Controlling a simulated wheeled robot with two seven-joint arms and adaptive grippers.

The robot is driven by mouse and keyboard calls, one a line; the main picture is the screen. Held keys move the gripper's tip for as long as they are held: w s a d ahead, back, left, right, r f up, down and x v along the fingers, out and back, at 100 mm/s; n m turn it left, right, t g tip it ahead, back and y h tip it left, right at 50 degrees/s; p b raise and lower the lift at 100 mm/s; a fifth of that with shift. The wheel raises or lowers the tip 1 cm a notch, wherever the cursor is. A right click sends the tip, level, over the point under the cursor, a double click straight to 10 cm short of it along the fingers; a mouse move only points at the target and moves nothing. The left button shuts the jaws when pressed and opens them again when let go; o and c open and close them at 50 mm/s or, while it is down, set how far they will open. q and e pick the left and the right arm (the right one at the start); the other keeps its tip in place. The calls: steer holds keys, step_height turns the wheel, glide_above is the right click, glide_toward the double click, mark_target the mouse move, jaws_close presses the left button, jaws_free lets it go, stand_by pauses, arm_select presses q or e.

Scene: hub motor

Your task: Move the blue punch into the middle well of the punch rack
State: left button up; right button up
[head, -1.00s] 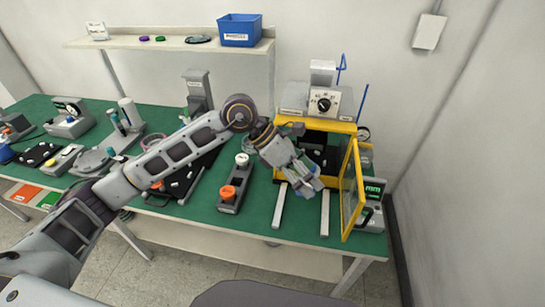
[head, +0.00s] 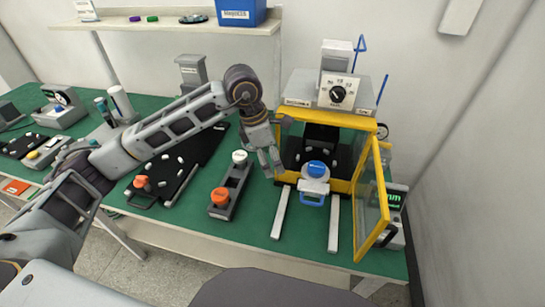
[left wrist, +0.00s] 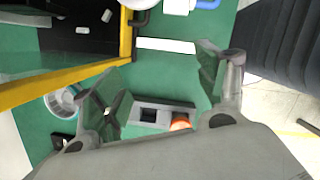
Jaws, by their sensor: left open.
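The blue punch (head: 317,168) appears to be the blue-capped piece standing upright on a pale carrier with a blue handle, in front of the yellow press. The punch rack (head: 221,211) is a dark grey block left of the press. An orange punch (head: 220,196) stands at its near end and a white-topped one (head: 240,157) at its far end; the middle well between them looks empty. The rack (left wrist: 163,105) also shows in the left wrist view, with a dark square well. My left gripper (head: 268,170) is open and empty, between rack and press. My right gripper is out of view.
The yellow press (head: 363,122) has its yellow-framed door (head: 374,205) swung open on the right. Two pale rails (head: 334,225) reach toward the front edge. A black tray (head: 170,172) with small pale pieces lies left of the rack. Green table is bare around the rack.

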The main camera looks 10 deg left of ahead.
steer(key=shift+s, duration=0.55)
arm_select(q)
steer(key=shift+d, duration=0.15)
steer(key=p, duration=0.3)
glide_above(316, 166)
steer(key=a, duration=0.1)
steer(key=shift+s+a+r, duration=0.1)
steer(key=shift+s+r, duration=0.05)
steer(key=shift+s, duration=0.2)
steer(key=x, duration=0.4)
steer(key=shift+a, duration=0.1)
steer(key=shift+f, duration=0.55)
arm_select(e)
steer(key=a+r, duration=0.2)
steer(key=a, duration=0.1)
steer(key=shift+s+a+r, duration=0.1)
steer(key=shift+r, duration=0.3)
